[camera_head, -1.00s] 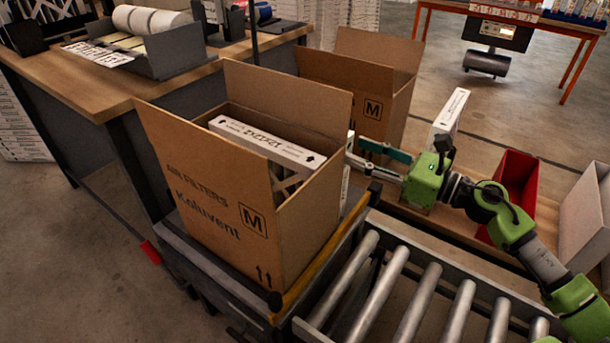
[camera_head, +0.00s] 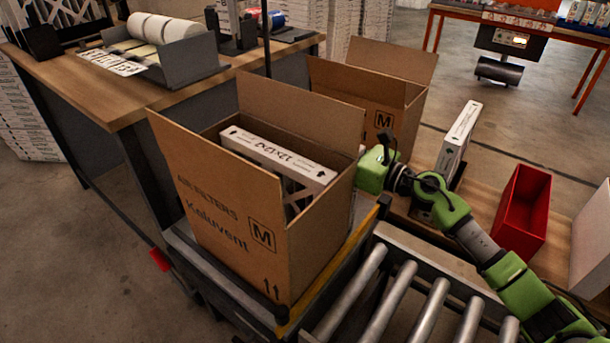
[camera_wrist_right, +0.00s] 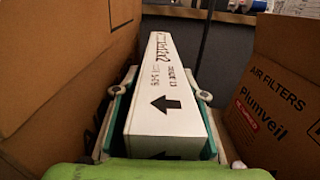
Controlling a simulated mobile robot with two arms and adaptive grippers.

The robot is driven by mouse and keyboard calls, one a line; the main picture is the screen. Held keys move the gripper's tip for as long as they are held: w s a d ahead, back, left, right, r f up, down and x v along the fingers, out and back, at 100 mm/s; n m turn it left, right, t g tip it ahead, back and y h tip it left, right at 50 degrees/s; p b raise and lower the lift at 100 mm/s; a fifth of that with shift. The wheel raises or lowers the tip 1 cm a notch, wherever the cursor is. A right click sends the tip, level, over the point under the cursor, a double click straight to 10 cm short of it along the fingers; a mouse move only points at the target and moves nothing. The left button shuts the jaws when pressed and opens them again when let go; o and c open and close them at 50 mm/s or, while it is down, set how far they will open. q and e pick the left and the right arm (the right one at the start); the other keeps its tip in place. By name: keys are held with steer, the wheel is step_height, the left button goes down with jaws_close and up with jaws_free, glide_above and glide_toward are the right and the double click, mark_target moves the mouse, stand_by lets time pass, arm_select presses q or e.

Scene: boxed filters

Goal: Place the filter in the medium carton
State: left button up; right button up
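The front medium carton (camera_head: 215,205), marked Kaluvent and M, stands open on a cart. A white-edged filter (camera_head: 275,155) sits upright inside it. In the right wrist view, another white boxed filter (camera_wrist_right: 165,90) with black arrows lies between two carton walls. My right gripper (camera_wrist_right: 165,100) has its teal-padded fingers on either side of this filter. Any small gap at the pads is unclear. In the head view, the carton hides these fingers; only the green wrist shows beside its right wall. My left gripper is not in view.
A second open M carton (camera_head: 365,95) stands behind; its Plumveil side (camera_wrist_right: 270,100) shows in the right wrist view. A white filter (camera_head: 458,140) stands right of my arm, near a red bin (camera_head: 522,210). Rollers (camera_head: 390,300) lie in front, a workbench (camera_head: 95,95) at left.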

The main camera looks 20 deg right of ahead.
steer(key=shift+w+a, duration=0.2)
steer(key=shift+w, duration=0.1)
jaws_close()
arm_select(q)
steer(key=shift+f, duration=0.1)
arm_select(e)
steer(key=shift+r, duration=0.2)
